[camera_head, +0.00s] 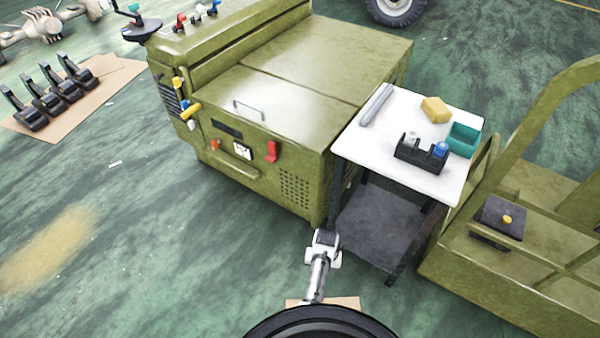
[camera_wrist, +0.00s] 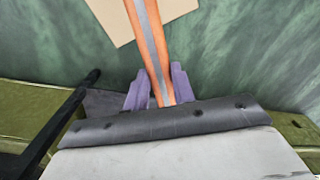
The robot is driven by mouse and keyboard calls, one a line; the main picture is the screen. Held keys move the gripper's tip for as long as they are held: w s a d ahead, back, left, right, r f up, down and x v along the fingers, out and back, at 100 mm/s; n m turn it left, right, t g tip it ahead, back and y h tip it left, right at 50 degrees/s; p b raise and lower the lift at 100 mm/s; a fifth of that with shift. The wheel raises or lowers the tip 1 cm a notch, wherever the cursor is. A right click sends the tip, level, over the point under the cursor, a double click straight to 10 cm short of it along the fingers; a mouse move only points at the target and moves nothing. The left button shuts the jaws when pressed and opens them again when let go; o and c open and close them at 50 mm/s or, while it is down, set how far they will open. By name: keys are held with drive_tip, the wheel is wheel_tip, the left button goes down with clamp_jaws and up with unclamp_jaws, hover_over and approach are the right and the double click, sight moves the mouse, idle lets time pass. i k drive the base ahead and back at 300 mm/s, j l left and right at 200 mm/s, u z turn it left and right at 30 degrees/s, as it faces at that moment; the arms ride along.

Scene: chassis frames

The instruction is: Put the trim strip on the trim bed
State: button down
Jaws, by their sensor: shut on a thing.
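My gripper (camera_wrist: 159,75) is in the wrist view, its two purple-grey fingers shut on a long orange strip with a grey band along its middle. I take this as the trim strip (camera_wrist: 144,25); it runs up and out of the top of the picture. In the head view the fingers and the held strip are hidden; part of my arm shows beside the cart. A long grey bar or channel (camera_head: 377,104) lies along the left edge of the white cart top. It may be the trim bed, but I cannot tell for sure.
The white-topped cart (camera_head: 378,143) carries a yellow block (camera_head: 435,110), a black holder (camera_head: 413,155) and a teal bin (camera_head: 463,140). An olive machine (camera_head: 300,110) stands on its left, an olive frame (camera_head: 530,265) on its right. Cardboard (camera_wrist: 113,21) lies on the floor.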

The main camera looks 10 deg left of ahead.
sight(189, 20)
drive_tip(key=i+j, duration=0.1)
drive_tip(key=j, duration=0.4)
drive_tip(key=i+j+u, duration=0.1)
drive_tip(key=j, duration=0.45)
drive_tip(key=i+j, duration=0.2)
drive_tip(key=j, duration=0.3)
drive_tip(key=i+j+u, duration=0.1)
drive_tip(key=j, duration=0.4)
drive_tip(key=i+j, duration=0.2)
drive_tip(key=j, duration=0.3)
drive_tip(key=i+j+u, duration=0.1)
drive_tip(key=j, duration=0.4)
drive_tip(key=i+j, duration=0.2)
drive_tip(key=j, duration=0.25)
drive_tip(key=i+j+u, duration=0.1)
drive_tip(key=j, duration=0.4)
drive_tip(key=i, duration=0.1)
